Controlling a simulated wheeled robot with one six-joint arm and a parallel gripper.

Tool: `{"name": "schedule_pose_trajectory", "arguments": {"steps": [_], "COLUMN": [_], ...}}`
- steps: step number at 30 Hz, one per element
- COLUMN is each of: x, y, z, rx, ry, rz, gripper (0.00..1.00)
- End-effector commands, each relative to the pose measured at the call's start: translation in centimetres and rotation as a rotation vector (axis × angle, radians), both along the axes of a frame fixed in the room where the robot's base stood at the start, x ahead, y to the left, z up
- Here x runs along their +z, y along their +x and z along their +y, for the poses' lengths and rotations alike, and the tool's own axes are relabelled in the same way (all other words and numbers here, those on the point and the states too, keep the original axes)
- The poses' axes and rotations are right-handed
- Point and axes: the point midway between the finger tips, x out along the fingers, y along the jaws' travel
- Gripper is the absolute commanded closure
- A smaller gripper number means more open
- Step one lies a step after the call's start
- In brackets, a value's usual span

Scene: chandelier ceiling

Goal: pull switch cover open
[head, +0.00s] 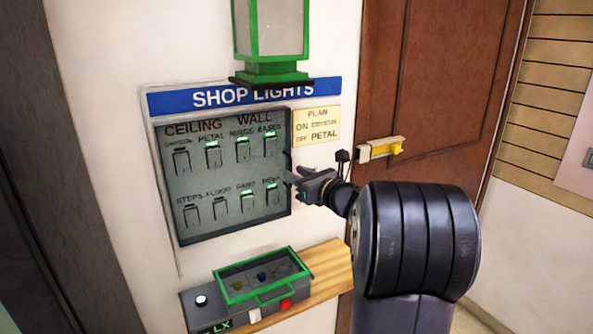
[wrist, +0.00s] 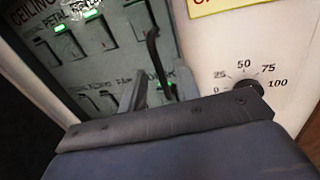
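The switch cover (head: 291,214) is a dark-edged, seemingly clear pane over the grey switch panel under the SHOP LIGHTS sign. It looks shut, with two rows of switches behind it. Its dark curved handle (wrist: 152,50) stands at the right edge in the wrist view. My gripper (head: 292,178) is at the cover's right edge in the head view. In the wrist view my gripper (wrist: 160,88) has its fingers apart, with the handle's lower end appearing between them. I cannot tell whether they touch it.
A green lantern (head: 275,40) hangs above the panel. Below, a control box (head: 200,318) with a green-framed lid sits on a wooden shelf (head: 330,262). A dial (wrist: 247,89) is right of the panel. A brown door (head: 435,75) with a yellow latch stands further right.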

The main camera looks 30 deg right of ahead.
Motion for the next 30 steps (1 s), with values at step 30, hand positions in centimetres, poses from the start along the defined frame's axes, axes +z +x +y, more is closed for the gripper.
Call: {"name": "schedule_pose_trajectory", "arguments": {"steps": [30], "x": [-0.02], "y": [0.54], "z": [0.15], "rx": [0.000], "ry": [0.000], "rz": [0.000], "gripper": [1.00]}}
